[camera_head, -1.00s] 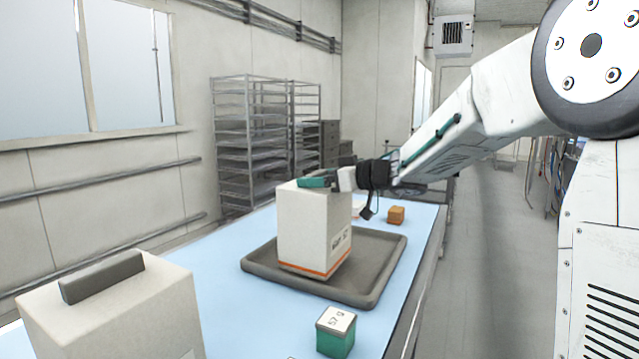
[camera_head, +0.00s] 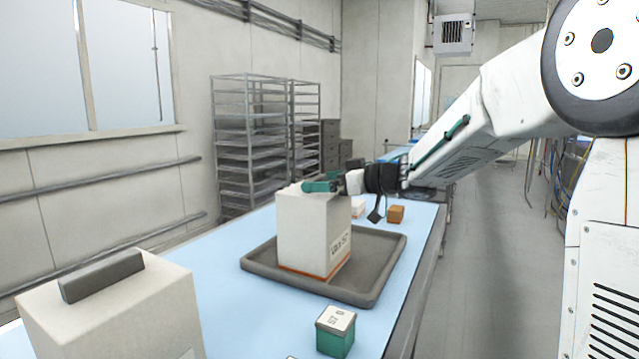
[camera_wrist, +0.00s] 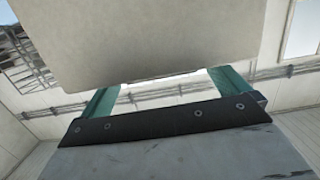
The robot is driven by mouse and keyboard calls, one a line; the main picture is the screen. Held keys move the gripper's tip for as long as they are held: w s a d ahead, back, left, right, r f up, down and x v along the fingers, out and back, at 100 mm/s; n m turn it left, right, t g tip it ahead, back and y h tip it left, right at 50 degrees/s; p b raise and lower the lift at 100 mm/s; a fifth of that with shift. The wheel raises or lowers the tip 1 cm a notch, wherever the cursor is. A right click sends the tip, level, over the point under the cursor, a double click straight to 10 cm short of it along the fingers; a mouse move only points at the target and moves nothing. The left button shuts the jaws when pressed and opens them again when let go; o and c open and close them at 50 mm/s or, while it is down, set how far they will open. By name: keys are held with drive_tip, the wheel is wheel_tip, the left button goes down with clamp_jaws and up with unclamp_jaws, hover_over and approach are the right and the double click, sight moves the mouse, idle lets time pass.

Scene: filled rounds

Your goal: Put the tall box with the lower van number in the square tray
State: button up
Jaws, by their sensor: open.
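A tall white box (camera_head: 302,235) with an orange stripe near its base stands in the square grey tray (camera_head: 372,285). Its side bears dark print that seems to say "Van" with a number I cannot read surely. Another tall white box (camera_head: 120,310) with a dark grey handle stands at the near left, its label mostly out of view. My gripper (camera_head: 320,187) is at the top of the box in the tray. In the wrist view its green fingers (camera_wrist: 170,84) are spread apart, with a pale box face (camera_wrist: 165,40) just beyond them.
A small green box (camera_head: 336,338) with a white printed top stands in front of the tray. An orange block (camera_head: 396,214) and a small pale item (camera_head: 358,209) lie behind it. The blue table top (camera_head: 225,245) is clear left of the tray.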

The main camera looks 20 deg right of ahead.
drive_tip(key=s+d+r+m+t+h, duration=0.4)
drive_tip(key=s+d+m+t+h, duration=0.15)
drive_tip(key=s+d+h, duration=0.4)
drive_tip(key=s+d+f+m+g+h, duration=0.4)
drive_tip(key=s+f+g+h, duration=0.1)
drive_tip(key=s+h, duration=0.15)
drive_tip(key=s+a+f+g+y, duration=0.1)
drive_tip(key=s+a+f+g, duration=0.2)
drive_tip(key=s, duration=0.5)
drive_tip(key=s+a+f+g+y, duration=0.2)
drive_tip(key=s+a+f+g, duration=0.2)
drive_tip(key=s, duration=0.5)
drive_tip(key=s+a+f+g+y, duration=0.1)
drive_tip(key=s+a+f+g, duration=0.2)
drive_tip(key=s, duration=0.6)
wheel_tip(320, 180, down, 3)
drive_tip(key=shift+a+r+g+y, duration=0.15)
drive_tip(key=shift+a+g+y, duration=0.15)
drive_tip(key=shift+a+g, duration=0.1)
